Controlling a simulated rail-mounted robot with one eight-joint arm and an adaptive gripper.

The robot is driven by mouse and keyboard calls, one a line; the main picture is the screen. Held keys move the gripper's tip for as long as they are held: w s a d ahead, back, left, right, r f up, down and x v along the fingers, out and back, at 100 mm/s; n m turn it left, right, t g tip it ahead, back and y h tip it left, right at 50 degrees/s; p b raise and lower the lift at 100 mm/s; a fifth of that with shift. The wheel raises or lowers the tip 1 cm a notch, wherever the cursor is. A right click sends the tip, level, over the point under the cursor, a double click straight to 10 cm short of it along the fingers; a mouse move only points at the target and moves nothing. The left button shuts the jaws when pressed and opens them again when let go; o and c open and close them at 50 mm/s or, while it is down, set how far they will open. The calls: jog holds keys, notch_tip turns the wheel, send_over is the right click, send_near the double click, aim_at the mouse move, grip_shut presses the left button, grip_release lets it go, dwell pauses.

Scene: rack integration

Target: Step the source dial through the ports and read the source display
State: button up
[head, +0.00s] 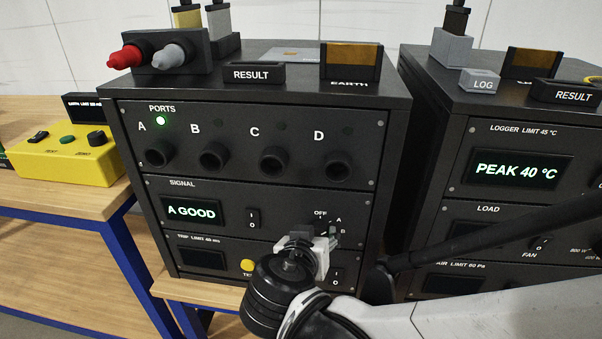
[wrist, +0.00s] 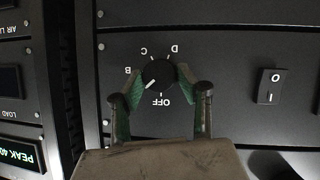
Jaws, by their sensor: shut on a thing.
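The source dial (wrist: 158,74) is a black round knob on the SIGNAL panel, marked OFF, B, C and D in the wrist view; the A mark is hidden there by a finger. Its white pointer line points lower left, between OFF and B. My gripper (wrist: 161,78) is shut on the dial, green-padded fingers on either side. In the head view my gripper (head: 322,240) covers most of the dial. The source display (head: 191,212) reads "A GOOD" in lit letters. Above it are ports A (head: 159,153), B (head: 214,156), C (head: 273,160) and D (head: 339,165); a green light (head: 161,121) glows above A.
A rocker switch (head: 253,218) sits between display and dial. Below is the trip panel with a yellow button (head: 247,265). The right rack's display (head: 517,169) reads "PEAK 40 °C". A yellow tester (head: 68,160) stands on the wooden bench at left.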

jog(key=shift+y, duration=0.3)
jog(key=o, duration=1.1)
jog(key=shift+o, duration=0.2)
jog(key=v, duration=1.2)
